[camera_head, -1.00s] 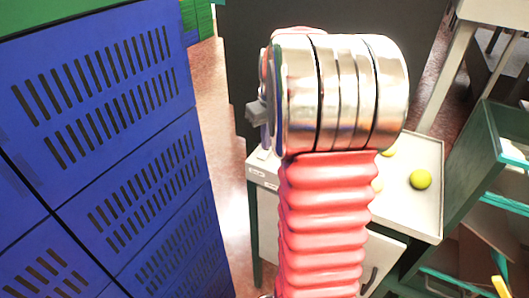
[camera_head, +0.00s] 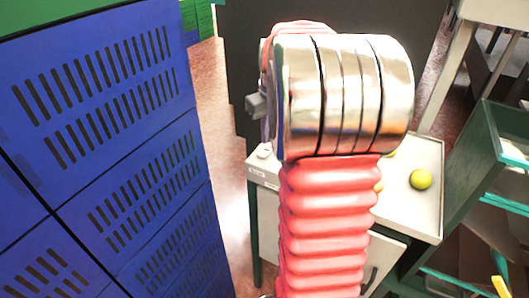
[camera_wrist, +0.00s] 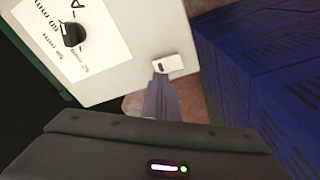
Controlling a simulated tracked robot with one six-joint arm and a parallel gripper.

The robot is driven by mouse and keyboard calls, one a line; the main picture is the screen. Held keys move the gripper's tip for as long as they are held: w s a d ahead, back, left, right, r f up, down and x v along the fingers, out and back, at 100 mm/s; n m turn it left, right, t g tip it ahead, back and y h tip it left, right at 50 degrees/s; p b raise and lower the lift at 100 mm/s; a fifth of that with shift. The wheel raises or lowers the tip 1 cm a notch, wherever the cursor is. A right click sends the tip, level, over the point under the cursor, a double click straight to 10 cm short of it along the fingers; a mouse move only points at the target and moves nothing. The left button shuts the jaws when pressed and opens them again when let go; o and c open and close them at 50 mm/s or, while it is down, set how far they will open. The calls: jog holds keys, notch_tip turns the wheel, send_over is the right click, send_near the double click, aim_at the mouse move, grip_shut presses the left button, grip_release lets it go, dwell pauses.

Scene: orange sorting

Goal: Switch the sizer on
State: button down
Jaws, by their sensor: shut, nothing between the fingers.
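The white-topped sizer bench (camera_head: 425,222) stands behind my arm in the head view. A small white rocker switch (camera_wrist: 168,63) sits near the edge of its pale top (camera_wrist: 120,84) in the wrist view. A black knob (camera_wrist: 71,35) stands on a printed sheet with "60 mm" on it, left of the switch. My gripper (camera_wrist: 161,74) is shut and empty. Its fingertips are at the switch's lower left edge in the wrist view; I cannot tell whether they touch it.
Blue slotted crates (camera_head: 110,130) are stacked close on the left, and also show at right in the wrist view (camera_wrist: 265,70). A yellow-green fruit (camera_head: 421,179) lies on the white top. A green-framed rack (camera_head: 485,180) stands at right. Reddish floor shows between crates and bench.

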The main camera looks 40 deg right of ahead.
aim_at(267, 149)
jog(key=shift+r, duration=2.2)
jog(key=f+m, duration=0.1)
jog(key=s+f, duration=0.1)
jog(key=shift+s+a+f+m, duration=0.3)
jog(key=shift+a+f+m, duration=0.05)
jog(key=shift+a+m, duration=0.05)
jog(key=a, duration=0.1)
jog(key=s+a, duration=0.1)
jog(key=shift+s+a+f+m, duration=0.2)
jog(key=shift+a+m, duration=0.1)
jog(key=shift+a, duration=0.05)
jog(key=s+a+r+n+t, duration=0.1)
jog(key=s+a, duration=0.3)
jog(key=a, duration=0.5)
jog(key=s+a+r+n+t, duration=0.1)
jog(key=s+a+n, duration=0.1)
jog(key=s+a, duration=0.3)
jog(key=s+a+n+t, duration=0.1)
jog(key=s+a, duration=0.3)
jog(key=a, duration=0.9)
jog(key=shift+s+a+r+t, duration=0.15)
jog(key=shift+a+r+t, duration=0.25)
